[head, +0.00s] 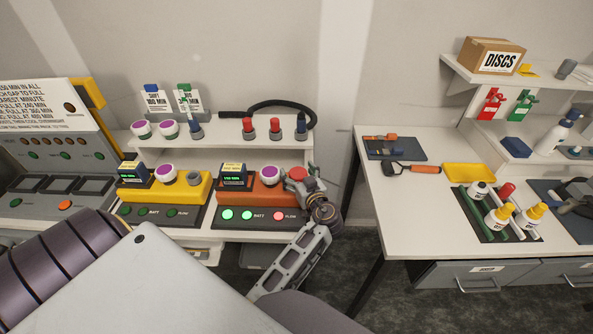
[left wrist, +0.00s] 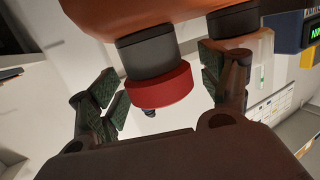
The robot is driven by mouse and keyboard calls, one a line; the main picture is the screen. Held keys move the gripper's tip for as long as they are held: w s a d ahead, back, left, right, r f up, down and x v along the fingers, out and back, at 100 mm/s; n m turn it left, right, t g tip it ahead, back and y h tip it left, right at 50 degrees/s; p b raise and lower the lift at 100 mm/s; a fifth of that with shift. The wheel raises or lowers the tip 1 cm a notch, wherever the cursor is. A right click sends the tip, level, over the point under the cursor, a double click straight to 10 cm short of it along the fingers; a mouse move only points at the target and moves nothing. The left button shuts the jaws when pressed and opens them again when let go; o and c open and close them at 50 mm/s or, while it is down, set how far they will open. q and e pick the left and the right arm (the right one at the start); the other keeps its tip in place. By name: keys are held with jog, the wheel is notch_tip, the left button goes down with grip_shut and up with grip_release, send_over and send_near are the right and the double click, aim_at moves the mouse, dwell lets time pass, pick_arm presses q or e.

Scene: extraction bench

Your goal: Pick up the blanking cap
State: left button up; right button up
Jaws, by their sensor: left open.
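The red blanking cap (head: 296,173) sits on a port at the right end of the orange unit (head: 253,199). In the left wrist view the red cap (left wrist: 162,88) is a round red ring on the end of a dark grey cylinder. My left gripper (head: 308,184) is at the cap, partly covering it in the head view. In the left wrist view my left gripper (left wrist: 160,82) is open, with one finger on each side of the cap. Contact with the cap cannot be told. My right gripper is not in view.
A purple-and-white disc (head: 271,172) and a display box (head: 234,177) stand on the orange unit beside the cap. A yellow unit (head: 180,191) is to the left. Red-topped pieces (head: 275,126) stand on the shelf (head: 230,142) behind. A second bench (head: 410,195) is to the right, past a gap.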

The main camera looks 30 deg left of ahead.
aim_at(298, 172)
pick_arm(q)
jog(key=shift+s+d+r, duration=0.1)
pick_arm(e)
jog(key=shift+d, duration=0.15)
pick_arm(q)
jog(key=c, duration=1.1)
jog(key=shift+c, duration=0.5)
jog(key=shift+r+p, duration=1.85)
jog(key=shift+r, duration=3.2)
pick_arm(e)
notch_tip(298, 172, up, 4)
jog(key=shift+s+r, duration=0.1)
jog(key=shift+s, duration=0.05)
